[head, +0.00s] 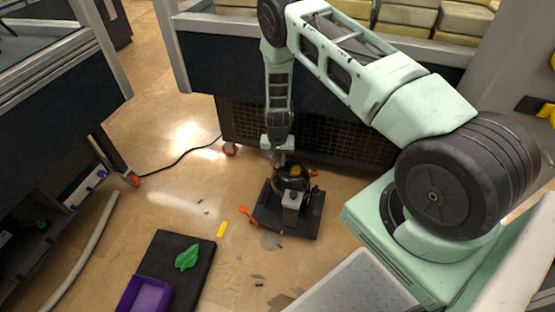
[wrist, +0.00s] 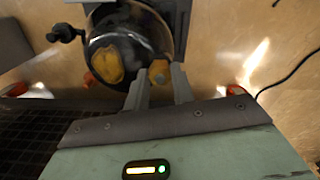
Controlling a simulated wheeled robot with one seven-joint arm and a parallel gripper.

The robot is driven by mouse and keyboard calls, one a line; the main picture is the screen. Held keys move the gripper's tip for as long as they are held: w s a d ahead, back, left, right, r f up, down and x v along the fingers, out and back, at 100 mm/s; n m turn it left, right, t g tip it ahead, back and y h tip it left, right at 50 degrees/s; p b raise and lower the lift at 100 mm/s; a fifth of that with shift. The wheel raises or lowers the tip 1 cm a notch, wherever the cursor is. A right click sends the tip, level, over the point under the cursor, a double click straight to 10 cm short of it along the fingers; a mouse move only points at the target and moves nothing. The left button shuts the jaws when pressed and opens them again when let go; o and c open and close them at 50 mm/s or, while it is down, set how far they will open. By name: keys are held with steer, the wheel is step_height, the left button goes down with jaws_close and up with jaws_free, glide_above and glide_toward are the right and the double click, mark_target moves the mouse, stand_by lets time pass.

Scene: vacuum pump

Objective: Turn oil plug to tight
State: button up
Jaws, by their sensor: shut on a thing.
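The vacuum pump (head: 291,198) stands on a dark base on the floor in the head view, below my arm. In the wrist view its dark rounded body (wrist: 128,32) is at the top, with a yellow patch on it. My gripper (wrist: 160,82) points at the pump, and its two fingers are shut on a small orange-yellow plug (wrist: 159,70), which looks like the oil plug. In the head view my gripper (head: 279,158) reaches down onto the pump's far side, and the plug itself is hard to make out. I cannot tell how tight it sits.
A black mat (head: 172,252) with a green piece (head: 187,257) and a purple bin (head: 146,295) lies at the lower left. An orange-handled item (head: 246,214) and a yellow strip (head: 222,229) lie left of the pump. A cart with mesh sides (head: 330,135) stands close behind it.

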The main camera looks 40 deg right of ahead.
mark_target(278, 162)
steer(key=o, duration=1)
steer(key=shift+r, duration=0.1)
step_height(278, 162, up, 17)
steer(key=p, duration=0.4)
steer(key=shift+r+p, duration=0.1)
steer(key=shift+p, duration=0.3)
